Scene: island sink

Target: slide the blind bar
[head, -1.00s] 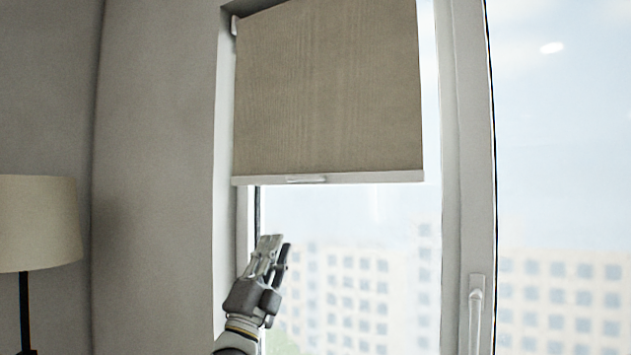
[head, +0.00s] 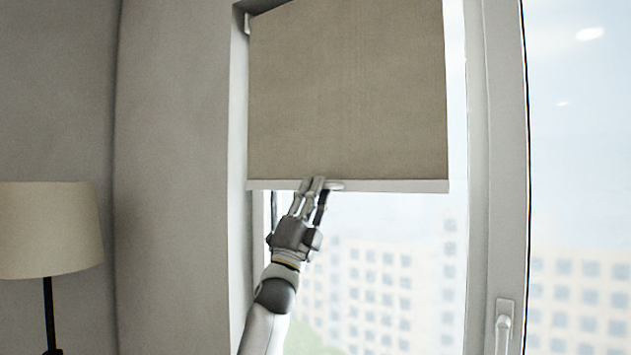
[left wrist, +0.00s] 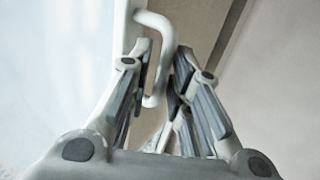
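The beige roller blind (head: 350,95) hangs over the upper part of the window. Its white blind bar (head: 400,186) runs along the lower edge and has a small handle (head: 336,186) left of the middle. My left gripper (head: 318,184) is raised to the bar, with its fingertips at the handle and partly covering it. In the left wrist view the white looped handle (left wrist: 160,28) reaches in between the fingers (left wrist: 158,62), with gaps beside it. The fingers look apart, not closed on it. My right gripper is not in view.
The grey wall (head: 175,180) and window reveal lie close left of my left arm. A window frame post with a handle (head: 503,325) stands at the right. A lamp (head: 48,230) is at the far left. The space below the bar is clear.

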